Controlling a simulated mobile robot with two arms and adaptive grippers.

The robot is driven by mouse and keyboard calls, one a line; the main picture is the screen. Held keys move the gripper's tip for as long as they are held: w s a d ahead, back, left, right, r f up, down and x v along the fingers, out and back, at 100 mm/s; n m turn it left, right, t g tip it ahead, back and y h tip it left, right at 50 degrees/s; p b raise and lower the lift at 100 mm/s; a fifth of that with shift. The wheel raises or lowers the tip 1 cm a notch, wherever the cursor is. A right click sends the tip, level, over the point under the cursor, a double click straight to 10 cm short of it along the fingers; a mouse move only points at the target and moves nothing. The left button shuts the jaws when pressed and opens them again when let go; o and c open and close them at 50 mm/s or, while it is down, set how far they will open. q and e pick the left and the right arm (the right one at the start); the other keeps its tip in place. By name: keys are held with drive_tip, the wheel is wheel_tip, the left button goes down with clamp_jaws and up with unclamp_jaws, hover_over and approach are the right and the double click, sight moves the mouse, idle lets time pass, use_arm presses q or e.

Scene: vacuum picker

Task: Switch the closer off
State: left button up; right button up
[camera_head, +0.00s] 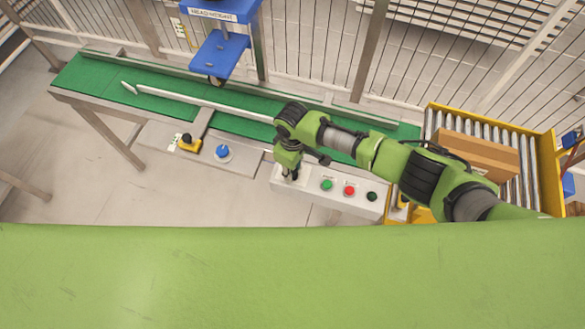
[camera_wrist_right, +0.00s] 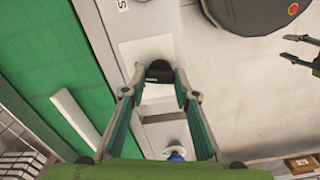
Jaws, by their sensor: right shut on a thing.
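My right gripper (camera_head: 290,176) points down at the left end of the light grey panel (camera_head: 320,194) in the head view, and hides what is under it there. In the right wrist view its two fingers (camera_wrist_right: 157,86) are closed about a black knob (camera_wrist_right: 159,71) on the panel. The label wording beside the knob is cut off. The panel also carries a green button (camera_head: 327,185), a red button (camera_head: 349,190) and a dark button (camera_head: 372,196). My left gripper (camera_wrist_right: 299,52) shows only at the right edge of the wrist view, its fingers apart and empty.
Left along the green conveyor (camera_head: 90,80) are a blue knob (camera_head: 222,152) and a black knob on a yellow base (camera_head: 189,143). A blue machine (camera_head: 220,55) stands over the belt. A cardboard box (camera_head: 475,155) lies on the yellow-framed rollers at right.

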sight(293, 172)
drive_tip(key=n, duration=0.4)
drive_tip(key=shift+n+b, duration=0.4)
drive_tip(key=shift+n, duration=1.5)
drive_tip(key=o, duration=1.1)
drive_tip(key=shift+r, duration=0.25)
wheel_tip(293, 172, up, 12)
drive_tip(key=shift+f, duration=0.2)
